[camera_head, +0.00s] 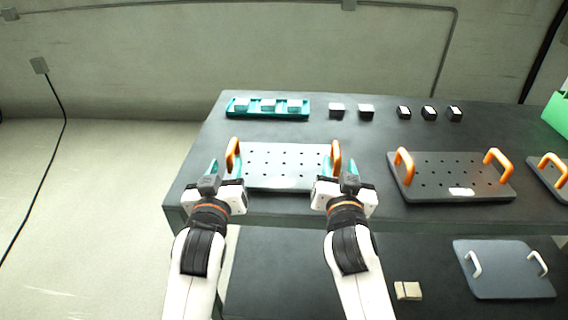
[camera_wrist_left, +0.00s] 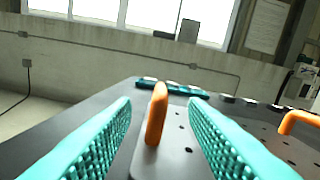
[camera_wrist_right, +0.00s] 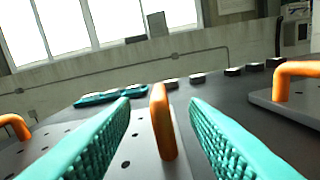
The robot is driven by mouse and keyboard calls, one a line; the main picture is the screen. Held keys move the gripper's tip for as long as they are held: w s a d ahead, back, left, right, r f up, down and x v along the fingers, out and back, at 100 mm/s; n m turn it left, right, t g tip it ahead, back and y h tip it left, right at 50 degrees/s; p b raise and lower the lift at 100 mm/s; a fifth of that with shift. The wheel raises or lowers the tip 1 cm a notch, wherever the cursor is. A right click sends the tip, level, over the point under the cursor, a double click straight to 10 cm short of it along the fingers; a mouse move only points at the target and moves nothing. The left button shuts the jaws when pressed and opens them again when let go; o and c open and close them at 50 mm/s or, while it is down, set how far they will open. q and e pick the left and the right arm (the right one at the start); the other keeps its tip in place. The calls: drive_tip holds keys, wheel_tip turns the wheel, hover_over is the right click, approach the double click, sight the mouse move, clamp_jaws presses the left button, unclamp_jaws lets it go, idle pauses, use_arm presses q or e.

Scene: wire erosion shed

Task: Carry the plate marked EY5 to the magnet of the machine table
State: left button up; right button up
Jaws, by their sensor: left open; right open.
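A light grey plate (camera_head: 284,168) with rows of holes and two orange handles lies on the dark table, toward its left end. No marking can be read on it. My left gripper (camera_head: 222,172) is open at the plate's left handle (camera_head: 233,154); in the left wrist view this handle (camera_wrist_left: 156,115) stands between the open teal fingers. My right gripper (camera_head: 343,170) is open at the right handle (camera_head: 336,156); in the right wrist view it (camera_wrist_right: 163,122) stands between the fingers. Neither gripper is closed on a handle. No magnet can be made out.
A darker plate (camera_head: 430,177) with orange handles lies to the right, with part of another (camera_head: 552,172) beyond. A teal tray (camera_head: 250,114) and several small blocks (camera_head: 366,111) stand behind. A grey plate with white handles (camera_head: 500,285) lies on a lower shelf.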

sight(229, 155)
use_arm(q)
drive_tip(key=w, duration=0.6)
drive_tip(key=shift+w+d, duration=0.25)
drive_tip(key=shift+w, duration=0.1)
use_arm(e)
drive_tip(key=w, duration=0.6)
drive_tip(key=shift+w+d, duration=0.3)
use_arm(q)
drive_tip(key=shift+c, duration=0.6)
use_arm(e)
drive_tip(key=shift+c, duration=0.5)
use_arm(q)
clamp_jaws()
use_arm(e)
clamp_jaws()
use_arm(q)
drive_tip(key=shift+d+r, duration=0.1)
drive_tip(key=shift+r, duration=0.15)
use_arm(e)
drive_tip(key=shift+r, duration=0.2)
